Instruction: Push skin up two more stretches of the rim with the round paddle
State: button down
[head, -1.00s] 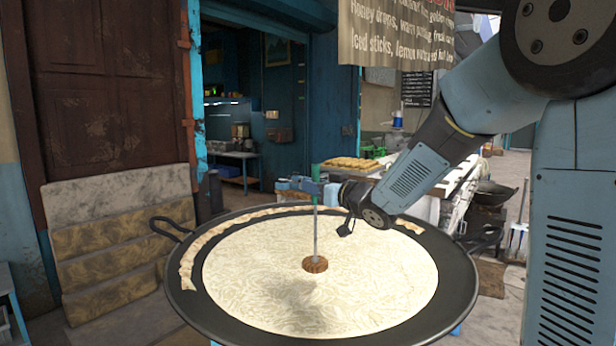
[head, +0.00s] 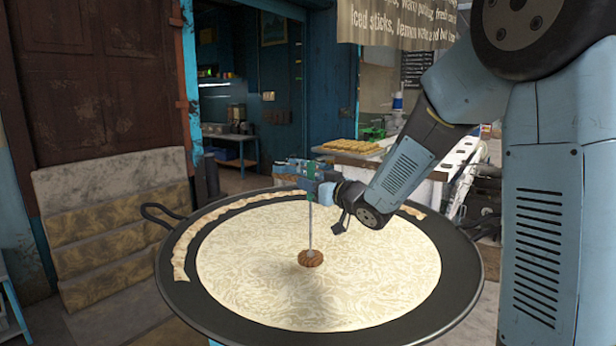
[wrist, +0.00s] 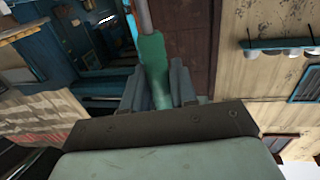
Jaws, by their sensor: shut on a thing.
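The wide dark pan (head: 452,292) holds pale, streaked milk (head: 375,270). A band of cream-coloured skin (head: 185,245) lies on the rim along the left and far side, with a short piece (head: 412,211) at the far right. My gripper (head: 312,176) is above the far half of the pan, shut on the green handle of the paddle. The paddle's thin rod hangs upright, and its round wooden head (head: 311,258) is at the milk near the middle; I cannot tell if it touches. The wrist view shows the green handle (wrist: 154,70) between the fingers.
The pan has loop handles at left (head: 160,215) and right. Behind it stands a counter with a tray of yellow pieces (head: 350,145). Stacked stone steps (head: 110,215) are at the left. The near and right rim is bare.

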jog(key=shift+f, duration=2.15)
jog(key=shift+s, duration=0.1)
